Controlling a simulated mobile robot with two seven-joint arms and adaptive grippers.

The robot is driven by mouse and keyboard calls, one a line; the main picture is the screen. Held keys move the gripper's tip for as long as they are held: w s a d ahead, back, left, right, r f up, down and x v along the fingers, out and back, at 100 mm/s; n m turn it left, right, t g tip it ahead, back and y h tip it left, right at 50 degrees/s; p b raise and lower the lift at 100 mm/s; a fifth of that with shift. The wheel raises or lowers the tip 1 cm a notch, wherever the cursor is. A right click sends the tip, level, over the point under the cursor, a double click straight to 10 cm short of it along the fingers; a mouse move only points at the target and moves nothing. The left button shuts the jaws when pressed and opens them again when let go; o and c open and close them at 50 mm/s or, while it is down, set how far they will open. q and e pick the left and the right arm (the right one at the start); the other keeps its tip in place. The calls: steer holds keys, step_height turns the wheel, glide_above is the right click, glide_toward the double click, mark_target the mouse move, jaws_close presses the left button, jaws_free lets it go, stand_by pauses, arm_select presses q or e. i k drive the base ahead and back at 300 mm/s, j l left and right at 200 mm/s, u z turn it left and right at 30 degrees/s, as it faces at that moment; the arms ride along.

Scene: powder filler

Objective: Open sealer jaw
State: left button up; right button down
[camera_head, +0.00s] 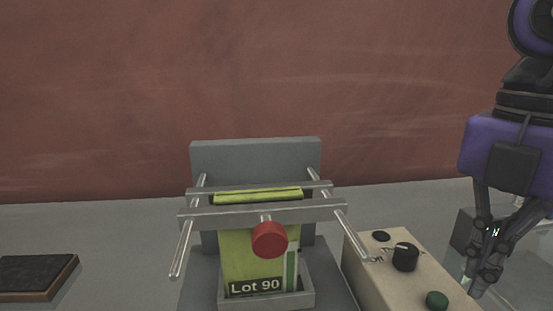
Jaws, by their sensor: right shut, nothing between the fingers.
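The sealer (256,155) stands in the middle of the head view, with a grey back plate and two rails. Its jaw is a pair of metal bars (325,211) across the rails, with a red knob (269,239) on the front bar. A yellow-green bag (240,258) labelled "Lot 90" stands upright in a metal tray (309,297), its top edge showing between the bars. My right gripper (474,285) points down at the right, beyond the control box and apart from the sealer. It is shut and empty. My left gripper is out of view.
A dark wood-edged pad (38,275) lies at the left. A grey block and a clear object, partly hidden, are near my right gripper. A reddish wall is behind.

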mark_target(270, 240)
steer(key=k, duration=1)
